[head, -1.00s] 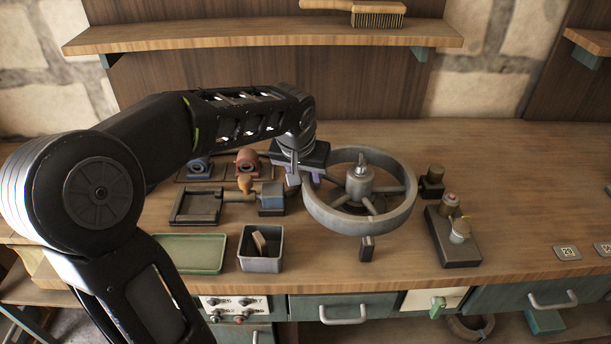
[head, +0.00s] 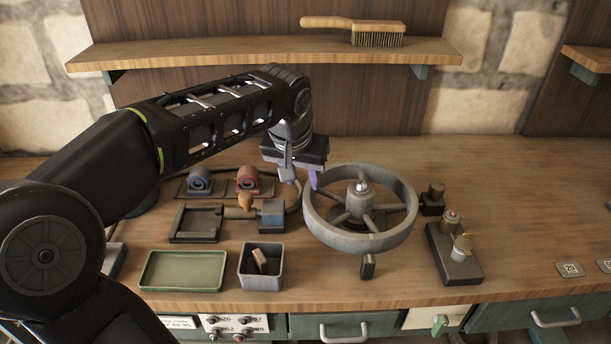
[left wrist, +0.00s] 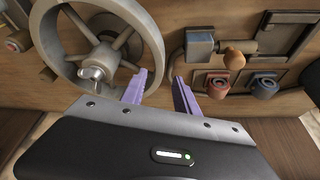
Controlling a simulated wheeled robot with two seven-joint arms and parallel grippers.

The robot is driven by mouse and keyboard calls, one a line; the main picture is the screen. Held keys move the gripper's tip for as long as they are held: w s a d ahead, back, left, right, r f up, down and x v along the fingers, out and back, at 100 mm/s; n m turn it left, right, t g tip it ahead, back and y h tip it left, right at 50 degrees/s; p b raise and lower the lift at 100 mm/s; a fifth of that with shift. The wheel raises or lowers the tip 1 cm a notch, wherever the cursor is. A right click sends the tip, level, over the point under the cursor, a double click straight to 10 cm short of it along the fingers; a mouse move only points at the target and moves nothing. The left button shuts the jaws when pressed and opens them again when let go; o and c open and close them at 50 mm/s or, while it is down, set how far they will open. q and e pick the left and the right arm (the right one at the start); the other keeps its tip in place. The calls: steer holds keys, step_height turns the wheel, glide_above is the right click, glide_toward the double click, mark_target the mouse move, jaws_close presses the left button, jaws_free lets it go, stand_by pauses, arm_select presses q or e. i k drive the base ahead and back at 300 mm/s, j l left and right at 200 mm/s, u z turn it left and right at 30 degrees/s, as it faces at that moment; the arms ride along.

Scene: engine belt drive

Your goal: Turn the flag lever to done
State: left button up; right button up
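A small green lever (head: 440,325) on a cream panel (head: 420,318) at the bench front edge looks like the flag lever; any marking on it is too small to read. It hangs roughly upright, with its lower part at the frame's bottom. My left gripper (head: 302,182) is well away from it, above the bench by the left rim of the grey spoked flywheel (head: 318,222). My right gripper is not in view.
A blue bearing block (head: 200,180), a red one (head: 247,179), a dark frame with a wooden knob (head: 246,201), a green tray (head: 150,285) and a grey bin (head: 262,282) stand left. A black block with knobs (head: 452,262) stands right. The bench's right side is mostly clear.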

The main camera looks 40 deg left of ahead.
mark_target(440, 322)
steer(key=k, duration=1)
